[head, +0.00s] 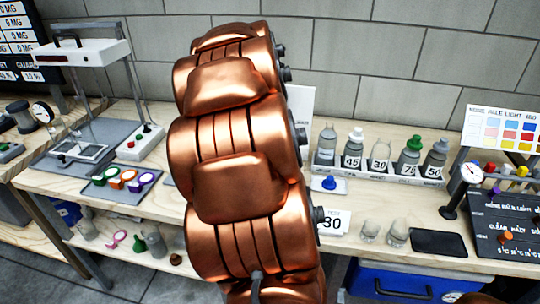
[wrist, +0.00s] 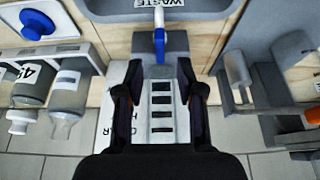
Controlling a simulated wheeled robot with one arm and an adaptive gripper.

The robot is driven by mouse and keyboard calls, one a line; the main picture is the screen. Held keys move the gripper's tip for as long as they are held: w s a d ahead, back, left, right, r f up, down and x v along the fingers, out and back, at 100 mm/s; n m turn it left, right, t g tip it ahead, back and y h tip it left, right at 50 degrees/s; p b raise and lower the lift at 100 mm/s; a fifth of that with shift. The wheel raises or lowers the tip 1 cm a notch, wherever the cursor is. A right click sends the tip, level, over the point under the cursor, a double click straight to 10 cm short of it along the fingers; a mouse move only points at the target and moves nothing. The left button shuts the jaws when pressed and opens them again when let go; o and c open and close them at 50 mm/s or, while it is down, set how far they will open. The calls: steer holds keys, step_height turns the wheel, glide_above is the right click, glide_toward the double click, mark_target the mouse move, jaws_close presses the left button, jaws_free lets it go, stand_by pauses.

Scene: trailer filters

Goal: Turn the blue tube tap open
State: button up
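In the wrist view, the blue tap (wrist: 159,46) is a narrow blue piece on a grey block, with a pale tube end above it in the picture. My gripper (wrist: 159,88) is open, with its two dark fingers apart on either side below the tap. A pale panel with several black slots (wrist: 161,122) shows between and behind the fingers. No contact between the fingers and the tap is visible. In the head view, my copper arm hides the tap and gripper.
A grey tray labelled WASTE (wrist: 190,10) lies beyond the tap. Bottles (wrist: 68,92) hang into view at left; in the head view they stand in a labelled rack (head: 345,174). A blue knob (wrist: 37,24) sits on a white plate. Grey fixtures (wrist: 240,75) stand at right.

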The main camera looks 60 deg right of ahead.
steer(key=v, duration=0.7)
steer(key=shift+r, duration=0.15)
stand_by(0.4)
steer(key=a+n+y+p, duration=0.3)
steer(key=a+n+p, duration=0.25)
steer(key=a, duration=1.75)
steer(key=s+a+n+g+y+p, duration=0.1)
steer(key=s+a+n+g+p, duration=0.2)
steer(key=s+a+n, duration=0.5)
steer(key=s+a+p, duration=0.1)
steer(key=s+a, duration=0.3)
steer(key=a, duration=0.3)
steer(key=shift+s+a+r, duration=0.25)
steer(key=shift+s+a, duration=0.05)
steer(key=shift+a, duration=0.1)
